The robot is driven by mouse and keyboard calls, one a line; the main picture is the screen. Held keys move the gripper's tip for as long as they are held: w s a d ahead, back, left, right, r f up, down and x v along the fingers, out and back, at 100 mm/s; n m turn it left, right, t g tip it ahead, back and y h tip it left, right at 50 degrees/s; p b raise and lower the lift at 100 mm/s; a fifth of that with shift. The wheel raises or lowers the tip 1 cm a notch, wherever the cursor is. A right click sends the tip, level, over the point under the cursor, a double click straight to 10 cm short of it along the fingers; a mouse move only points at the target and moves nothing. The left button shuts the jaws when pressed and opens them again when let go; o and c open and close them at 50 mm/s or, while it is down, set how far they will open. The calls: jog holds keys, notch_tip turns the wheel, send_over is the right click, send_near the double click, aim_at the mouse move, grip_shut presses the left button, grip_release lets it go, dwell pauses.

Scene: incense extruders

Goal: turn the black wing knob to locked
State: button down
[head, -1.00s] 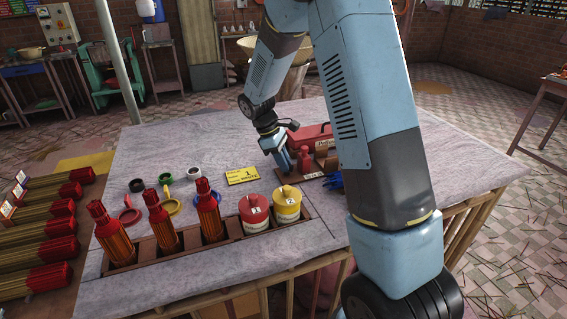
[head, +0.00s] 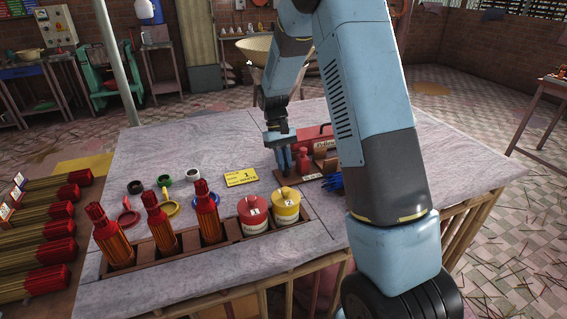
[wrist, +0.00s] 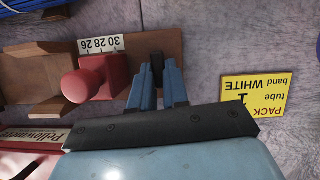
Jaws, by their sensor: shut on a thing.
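My gripper (head: 285,171) points down at the left end of a brown wooden board (wrist: 112,48). In the wrist view, its two blue fingers (wrist: 158,66) are closed around a small dark piece, the black wing knob (wrist: 157,62). Most of the knob is hidden between the fingers, so its turn angle and any lock mark cannot be read. A red block with a round red knob (wrist: 84,84) sits on the board beside the fingers, by a white scale strip (wrist: 103,45) reading 30, 28, 26.
A yellow card (head: 241,177) lies left of the board. A red box (head: 316,133) stands behind it and blue strands (head: 332,181) lie at its right. A rack at the front holds red bottles (head: 207,208), a red pot (head: 252,210) and a yellow pot (head: 286,205).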

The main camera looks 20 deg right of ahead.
jog(key=shift+w+r+m+y, duration=0.15)
jog(key=shift+m+y, duration=0.15)
jog(key=shift+m, duration=0.3)
jog(key=c, duration=1.1)
grip_release()
jog(key=v, duration=1.3)
jog(key=shift+w+r, duration=0.15)
jog(key=shift+r, duration=0.05)
